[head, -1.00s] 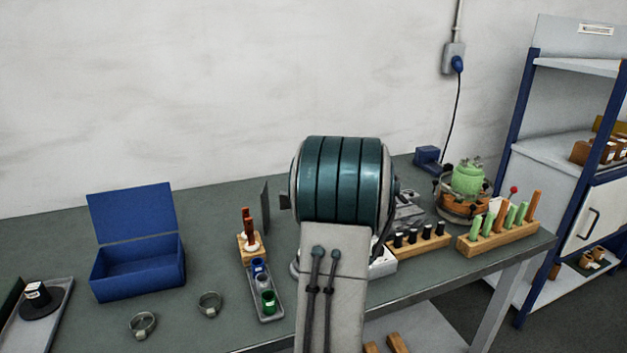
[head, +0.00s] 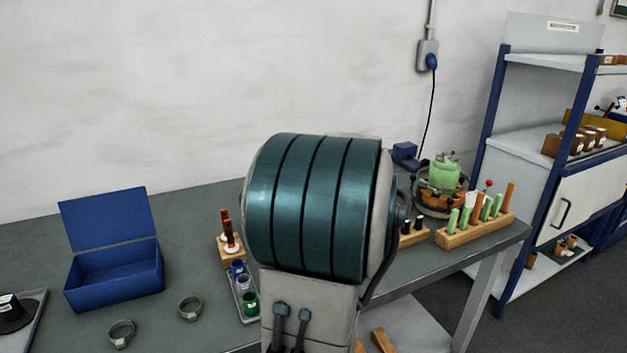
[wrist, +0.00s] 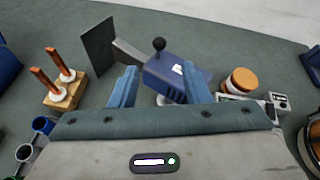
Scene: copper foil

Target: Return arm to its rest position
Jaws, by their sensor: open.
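My gripper (wrist: 158,88) shows in the wrist view with its two blue fingers spread apart and nothing held between them. Beyond the fingertips is a blue device (wrist: 176,78) with a black ball knob and a small white label. I cannot tell whether the fingers touch it. In the head view my own teal and grey arm fills the middle and hides the gripper and part of the bench.
The bench (head: 190,200) holds an open blue box (head: 115,268), two metal rings, a tray of small cups (head: 243,285), a wooden block with copper-coloured rods (head: 230,248), a rack of green and orange pegs (head: 475,230) and a green-topped device (head: 440,180). Shelves (head: 545,140) stand at right.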

